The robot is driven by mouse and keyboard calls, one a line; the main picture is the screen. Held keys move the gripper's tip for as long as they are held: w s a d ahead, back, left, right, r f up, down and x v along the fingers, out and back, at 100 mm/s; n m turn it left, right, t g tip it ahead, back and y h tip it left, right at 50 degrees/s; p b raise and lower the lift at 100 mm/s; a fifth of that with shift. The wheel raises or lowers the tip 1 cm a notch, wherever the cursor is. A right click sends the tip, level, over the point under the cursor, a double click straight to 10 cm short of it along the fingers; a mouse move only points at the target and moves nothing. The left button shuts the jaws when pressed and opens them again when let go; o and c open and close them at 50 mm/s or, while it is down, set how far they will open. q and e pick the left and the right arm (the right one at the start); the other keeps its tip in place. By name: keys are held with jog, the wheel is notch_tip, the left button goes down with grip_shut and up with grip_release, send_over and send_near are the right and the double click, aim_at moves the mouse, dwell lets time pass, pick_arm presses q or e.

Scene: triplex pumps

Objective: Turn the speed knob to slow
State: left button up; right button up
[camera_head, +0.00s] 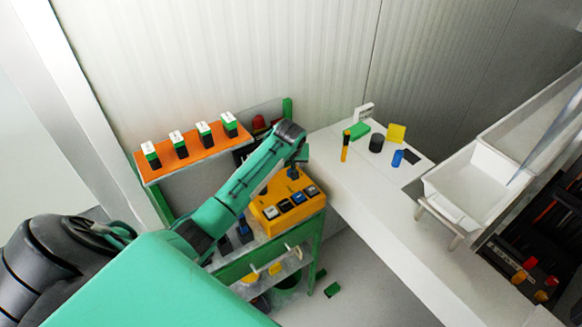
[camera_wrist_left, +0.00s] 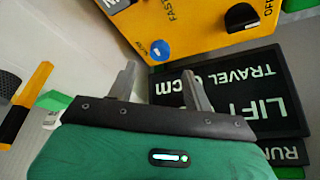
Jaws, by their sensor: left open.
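The yellow control box (camera_head: 262,207) stands on a green-framed stand, with several switches on its top. In the left wrist view, a yellow panel (camera_wrist_left: 215,50) fills the top and carries a small round blue knob (camera_wrist_left: 160,49) with a light mark. "FAST" is printed near this knob, with another, partly readable label to its left. A black knob (camera_wrist_left: 241,17) sits further right beside "OFF". My left gripper (camera_wrist_left: 160,73) is open and empty, its two grey fingers apart just short of the blue knob, not visibly touching it. Its fingers are hard to make out in the head view. The right gripper is not visible.
A black display (camera_wrist_left: 218,85) reading "LIFT" and "TRAVEL" lies beside the panel. An orange shelf (camera_head: 194,160) with several green-and-white blocks is behind left. A white counter (camera_head: 345,185) holds small objects; a white basin (camera_head: 468,183) stands at right.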

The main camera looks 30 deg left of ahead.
pick_arm(q)
jog(key=shift+p+x, duration=0.7)
jog(key=shift+x, duration=2.45)
jog(key=c, duration=1)
jog(key=shift+o, duration=0.2)
